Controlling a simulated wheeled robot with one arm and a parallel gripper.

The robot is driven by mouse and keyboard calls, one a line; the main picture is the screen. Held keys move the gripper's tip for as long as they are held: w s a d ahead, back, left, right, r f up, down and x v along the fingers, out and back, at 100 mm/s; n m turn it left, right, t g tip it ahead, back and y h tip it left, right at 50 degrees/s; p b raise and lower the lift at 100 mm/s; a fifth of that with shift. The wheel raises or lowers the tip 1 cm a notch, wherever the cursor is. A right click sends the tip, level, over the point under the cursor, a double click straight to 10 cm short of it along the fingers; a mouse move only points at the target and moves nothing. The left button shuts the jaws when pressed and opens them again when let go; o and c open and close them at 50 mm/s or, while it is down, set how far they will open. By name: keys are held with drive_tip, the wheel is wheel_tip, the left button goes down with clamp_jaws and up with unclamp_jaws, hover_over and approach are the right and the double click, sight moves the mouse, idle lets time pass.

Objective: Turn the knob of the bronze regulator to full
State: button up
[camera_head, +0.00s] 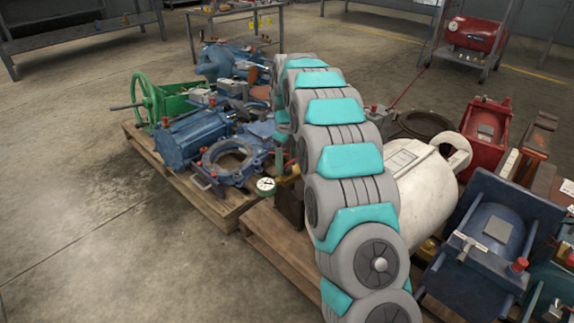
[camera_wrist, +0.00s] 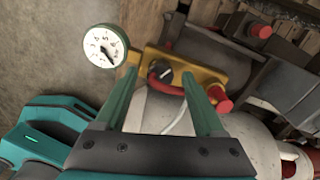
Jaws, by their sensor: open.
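The bronze regulator (camera_wrist: 208,73) shows in the wrist view as a yellow-brown body. A dark round knob with a white pointer mark (camera_wrist: 161,72) is on its face, toward the left. A white dial gauge (camera_wrist: 105,46) is at its left, and a red cap (camera_wrist: 223,106) sits at its lower right. My gripper (camera_wrist: 160,74) is open and empty, its two green fingers appearing on either side of the knob; the remaining distance cannot be told. In the head view the gauge (camera_head: 265,186) shows, while my arm hides most of the regulator.
A white tank (camera_head: 418,190) lies right of my arm. A pallet (camera_head: 205,198) with blue and green machinery is at the left.

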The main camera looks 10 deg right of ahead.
drive_tip(key=shift+f, duration=0.2)
clamp_jaws()
idle(0.5)
